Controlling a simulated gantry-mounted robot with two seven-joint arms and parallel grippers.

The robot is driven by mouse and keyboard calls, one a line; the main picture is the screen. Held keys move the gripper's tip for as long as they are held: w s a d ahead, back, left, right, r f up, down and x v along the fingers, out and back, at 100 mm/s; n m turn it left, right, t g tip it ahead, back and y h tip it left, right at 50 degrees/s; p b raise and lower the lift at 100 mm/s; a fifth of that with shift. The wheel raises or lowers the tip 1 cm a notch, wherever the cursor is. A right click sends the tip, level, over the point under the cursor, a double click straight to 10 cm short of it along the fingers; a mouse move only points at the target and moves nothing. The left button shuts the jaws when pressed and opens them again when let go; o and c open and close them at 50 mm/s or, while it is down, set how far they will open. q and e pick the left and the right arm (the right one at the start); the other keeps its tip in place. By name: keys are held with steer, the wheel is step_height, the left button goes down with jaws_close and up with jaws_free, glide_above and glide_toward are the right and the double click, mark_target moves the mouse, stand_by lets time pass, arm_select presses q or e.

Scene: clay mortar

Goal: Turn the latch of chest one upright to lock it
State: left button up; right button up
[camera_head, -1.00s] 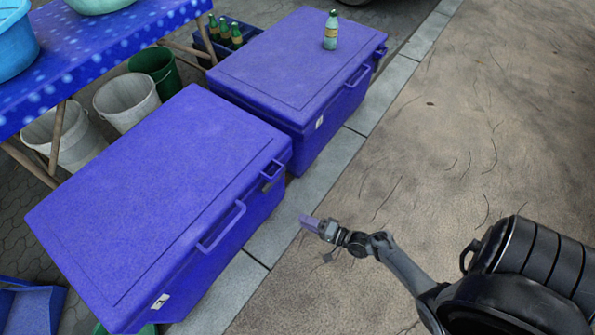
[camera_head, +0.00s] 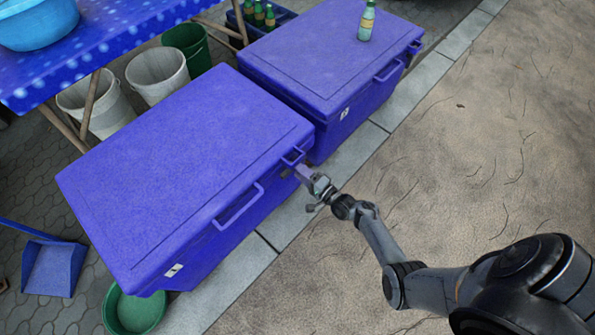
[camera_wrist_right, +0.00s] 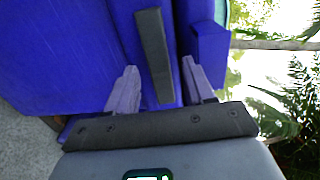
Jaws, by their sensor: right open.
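Two closed blue chests stand end to end. The near chest (camera_head: 185,180) has a wide handle (camera_head: 238,207) and a small latch loop (camera_head: 293,157) on its front; I cannot tell which chest is chest one. The far chest (camera_head: 325,55) has its own handle (camera_head: 392,68). My right gripper (camera_head: 302,171) is at the near chest's front, close by the latch loop. In the right wrist view my open right gripper (camera_wrist_right: 160,75) points at the blue chest wall, with a dark narrow bar (camera_wrist_right: 153,55) between its fingers; contact is unclear. My left gripper is out of view.
A green bottle (camera_head: 366,22) stands on the far chest. Buckets (camera_head: 158,75) and a blue table (camera_head: 115,45) are behind the chests. A green basin (camera_head: 135,308) and a blue dustpan (camera_head: 54,268) lie at lower left. The ground at right is clear.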

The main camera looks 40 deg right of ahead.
steer(key=shift+w+a+f, duration=0.1)
steer(key=shift+w, duration=0.75)
steer(key=shift+c, duration=0.3)
jaws_close()
